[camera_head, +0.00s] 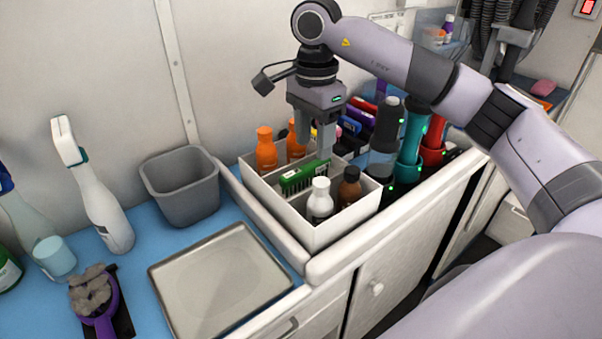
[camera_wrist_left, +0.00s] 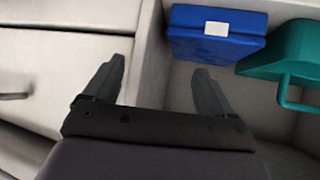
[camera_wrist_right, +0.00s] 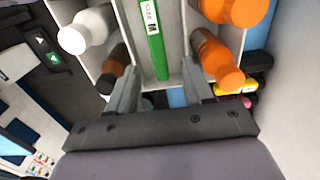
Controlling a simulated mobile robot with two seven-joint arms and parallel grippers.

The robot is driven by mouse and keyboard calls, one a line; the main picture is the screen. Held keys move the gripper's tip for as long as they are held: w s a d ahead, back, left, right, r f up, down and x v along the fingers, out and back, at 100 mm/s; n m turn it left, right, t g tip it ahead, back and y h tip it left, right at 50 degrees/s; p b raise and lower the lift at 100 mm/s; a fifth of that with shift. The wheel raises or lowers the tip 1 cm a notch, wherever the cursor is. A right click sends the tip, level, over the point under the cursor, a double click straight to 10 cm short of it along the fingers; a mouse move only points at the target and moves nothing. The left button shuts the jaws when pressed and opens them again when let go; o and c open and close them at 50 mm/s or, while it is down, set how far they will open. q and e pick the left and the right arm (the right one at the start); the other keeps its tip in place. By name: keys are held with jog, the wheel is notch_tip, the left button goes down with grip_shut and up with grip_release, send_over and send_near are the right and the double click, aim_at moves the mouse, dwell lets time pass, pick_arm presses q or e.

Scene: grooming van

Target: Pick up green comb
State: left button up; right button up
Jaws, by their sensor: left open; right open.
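The green comb (camera_head: 304,177) lies in a middle compartment of the white divided caddy (camera_head: 290,224), teeth toward the front in the head view. In the right wrist view the comb (camera_wrist_right: 153,40) is a green bar with a white label, lying ahead of the fingers. My right gripper (camera_head: 316,146) is open, pointing down over the caddy just behind the comb. In its wrist view the right gripper (camera_wrist_right: 162,90) has nothing between its fingers. My left gripper (camera_wrist_left: 158,85) is open and empty, away from the caddy; it is outside the head view.
Orange bottles (camera_head: 266,150) stand at the caddy's back left; a white bottle (camera_head: 320,200) and brown bottle (camera_head: 349,187) at its front. Dark, teal and red cylinders stand right. A grey bin (camera_head: 181,187) and metal tray (camera_head: 220,283) are left. A blue box (camera_wrist_left: 212,35) is near my left gripper.

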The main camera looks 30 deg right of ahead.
aim_at(314, 163)
notch_tip(314, 163, down, 7)
jog(key=shift+s+r, duration=0.1)
jog(key=shift+r, duration=0.1)
grip_shut()
